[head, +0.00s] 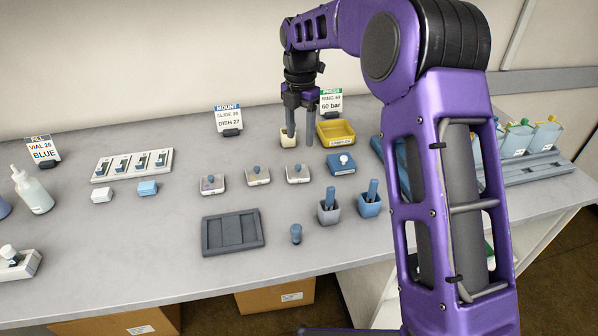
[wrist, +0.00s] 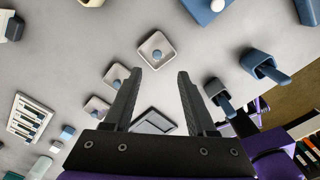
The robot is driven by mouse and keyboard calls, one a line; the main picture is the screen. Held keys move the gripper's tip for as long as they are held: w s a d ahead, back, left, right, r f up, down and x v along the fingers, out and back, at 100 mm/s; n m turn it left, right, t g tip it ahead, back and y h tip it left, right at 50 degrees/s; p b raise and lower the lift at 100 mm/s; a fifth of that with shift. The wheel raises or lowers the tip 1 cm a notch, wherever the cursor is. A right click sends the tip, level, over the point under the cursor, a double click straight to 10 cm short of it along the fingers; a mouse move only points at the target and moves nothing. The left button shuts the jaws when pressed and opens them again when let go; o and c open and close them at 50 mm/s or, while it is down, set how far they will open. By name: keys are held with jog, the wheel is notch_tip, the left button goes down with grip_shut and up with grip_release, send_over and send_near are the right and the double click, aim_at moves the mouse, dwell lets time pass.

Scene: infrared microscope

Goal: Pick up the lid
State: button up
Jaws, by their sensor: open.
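I cannot tell which of these knobbed pieces is the lid. My gripper (head: 299,138) is open, fingers pointing down, behind the row near a cream cup (head: 287,139). In the wrist view, my open gripper (wrist: 166,78) has nothing between its fingers. The right pale piece (wrist: 157,50) shows just beyond the fingertips, apart from them.
A yellow bin (head: 336,133) stands right of my gripper. Two cups, grey (head: 328,212) and blue (head: 370,206), hold blue sticks. A dark tray (head: 232,233) and a small blue-grey peg (head: 296,234) are near the front edge. A slide rack (head: 132,165) is at left.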

send_over(298, 166)
jog(key=f, duration=0.4)
jog(key=shift+s+d+f, duration=0.1)
jog(key=shift+d+f, duration=0.1)
jog(key=shift+d, duration=0.05)
jog(key=shift+a+f, duration=0.15)
jog(key=shift+f, duration=1.15)
jog(key=shift+a+f, duration=0.1)
jog(key=shift+f, duration=1.2)
grip_shut()
